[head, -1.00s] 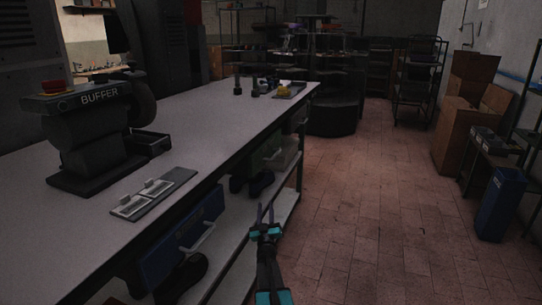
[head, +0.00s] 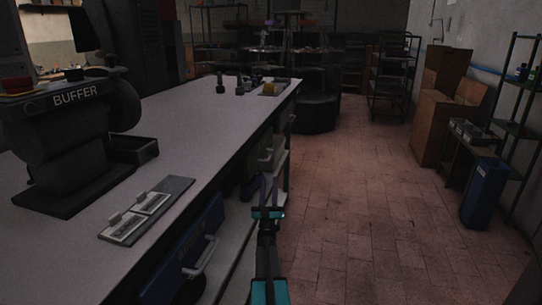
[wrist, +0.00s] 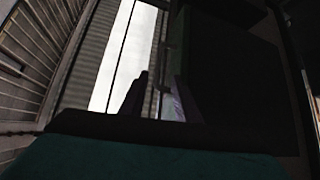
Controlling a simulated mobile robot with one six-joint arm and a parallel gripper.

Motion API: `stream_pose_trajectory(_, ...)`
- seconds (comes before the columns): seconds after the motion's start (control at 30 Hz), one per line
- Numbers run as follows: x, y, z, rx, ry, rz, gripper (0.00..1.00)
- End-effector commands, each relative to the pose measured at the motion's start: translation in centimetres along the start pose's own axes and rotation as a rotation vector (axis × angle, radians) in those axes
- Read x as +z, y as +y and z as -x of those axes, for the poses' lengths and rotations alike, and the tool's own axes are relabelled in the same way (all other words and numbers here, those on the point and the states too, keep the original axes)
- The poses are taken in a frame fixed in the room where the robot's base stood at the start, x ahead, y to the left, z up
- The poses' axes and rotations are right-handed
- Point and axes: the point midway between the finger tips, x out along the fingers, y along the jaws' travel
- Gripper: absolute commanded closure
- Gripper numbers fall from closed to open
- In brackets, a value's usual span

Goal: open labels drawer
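A blue drawer (head: 184,252) with a pale bar handle (head: 203,257) hangs under the near part of the workbench in the head view and looks shut. I cannot read a label on either, so I cannot tell which is the labels drawer. My gripper (head: 267,188) is in the aisle side of the bench, right of the blue drawer, with nothing seen between its fingers. In the wrist view, my gripper (wrist: 160,95) shows two dark fingers apart.
The workbench top (head: 190,135) carries a buffer machine (head: 75,140) and a dark plate with two pale frames (head: 148,210). A lower shelf (head: 232,240) runs beneath. The tiled floor (head: 350,200) to the right is clear. Cardboard boxes (head: 435,110) and a blue bin (head: 482,192) line the right wall.

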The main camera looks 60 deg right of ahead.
Motion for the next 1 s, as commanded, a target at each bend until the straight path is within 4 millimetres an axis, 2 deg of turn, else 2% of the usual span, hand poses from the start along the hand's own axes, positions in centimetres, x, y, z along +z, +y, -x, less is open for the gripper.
stream_pose_trajectory(0.27,0.2,0.2,-0.4,0.002,-0.001,0.002,0.71)
stream_pose_trajectory(0.47,0.2,0.3,-1.9,0.003,0.0,0.002,0.71)
stream_pose_trajectory(1.0,0.3,0.4,-9.5,0.003,-0.001,0.003,0.71)
